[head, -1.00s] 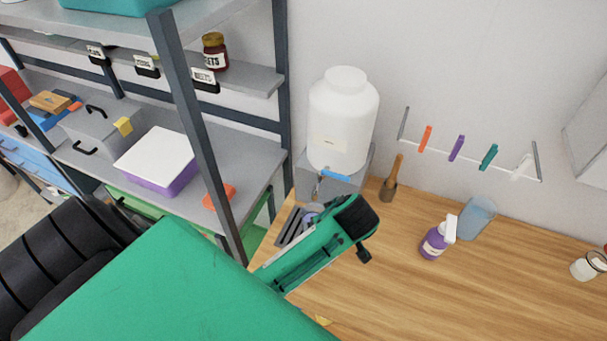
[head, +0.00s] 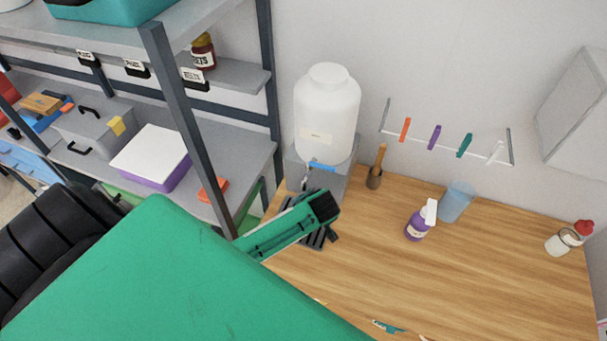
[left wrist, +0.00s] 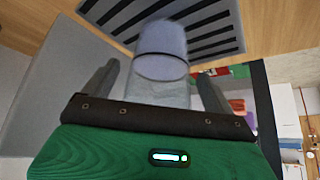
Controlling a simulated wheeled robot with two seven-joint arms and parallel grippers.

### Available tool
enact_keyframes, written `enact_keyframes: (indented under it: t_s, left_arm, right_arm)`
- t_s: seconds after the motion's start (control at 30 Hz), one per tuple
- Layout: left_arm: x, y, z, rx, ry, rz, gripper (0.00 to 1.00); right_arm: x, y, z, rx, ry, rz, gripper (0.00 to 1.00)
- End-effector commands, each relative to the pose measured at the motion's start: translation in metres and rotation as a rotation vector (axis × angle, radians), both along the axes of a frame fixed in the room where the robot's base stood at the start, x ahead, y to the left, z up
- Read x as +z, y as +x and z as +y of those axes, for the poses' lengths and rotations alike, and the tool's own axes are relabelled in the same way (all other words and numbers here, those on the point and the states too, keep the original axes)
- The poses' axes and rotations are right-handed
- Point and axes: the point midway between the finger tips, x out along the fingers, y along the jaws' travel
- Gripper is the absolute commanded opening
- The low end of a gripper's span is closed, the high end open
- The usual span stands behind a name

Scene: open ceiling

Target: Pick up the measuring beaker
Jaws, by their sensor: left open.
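A clear cylindrical vessel with a pale lilac part, which looks like the measuring beaker (left wrist: 162,52), shows in the left wrist view. It stands by a slotted drip tray (left wrist: 205,32). My left gripper (left wrist: 157,88) is open, with one finger on each side of the vessel and a visible gap at each finger. In the head view my left gripper (head: 322,207) is over the slotted tray (head: 318,240) below the white water dispenser (head: 327,115). My arm hides the vessel there. My right gripper is not in view.
A wooden pestle in a cup (head: 375,176), a purple spray bottle (head: 419,222), a blue translucent cup (head: 457,202) and a red-lidded jar (head: 568,238) stand on the wooden counter (head: 480,285). A metal shelf post (head: 188,110) rises left of my gripper. The counter's middle is mostly clear.

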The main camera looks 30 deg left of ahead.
Motion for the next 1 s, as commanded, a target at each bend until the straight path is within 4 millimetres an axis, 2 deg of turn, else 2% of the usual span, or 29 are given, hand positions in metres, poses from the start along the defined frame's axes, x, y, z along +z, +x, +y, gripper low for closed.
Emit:
enact_keyframes:
  t_s: [0.2,0.47,0.7,0.77,1.0]
  left_arm:
    - [-0.014,0.004,0.006,-0.001,-0.002,0.001,0.89]
    - [-0.016,0.005,0.006,-0.002,-0.002,0.000,0.89]
    - [-0.016,0.005,0.006,-0.002,-0.002,0.000,0.42]
    - [-0.016,0.005,0.006,-0.002,-0.001,0.000,0.33]
    - [-0.015,0.005,0.006,-0.002,-0.001,0.000,0.33]
  right_arm:
    - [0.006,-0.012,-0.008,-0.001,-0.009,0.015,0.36]
    - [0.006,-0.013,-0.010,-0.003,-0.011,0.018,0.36]
    - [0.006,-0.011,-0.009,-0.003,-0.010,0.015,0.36]
    - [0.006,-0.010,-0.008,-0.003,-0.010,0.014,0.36]
    - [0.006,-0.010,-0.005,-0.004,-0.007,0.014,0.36]
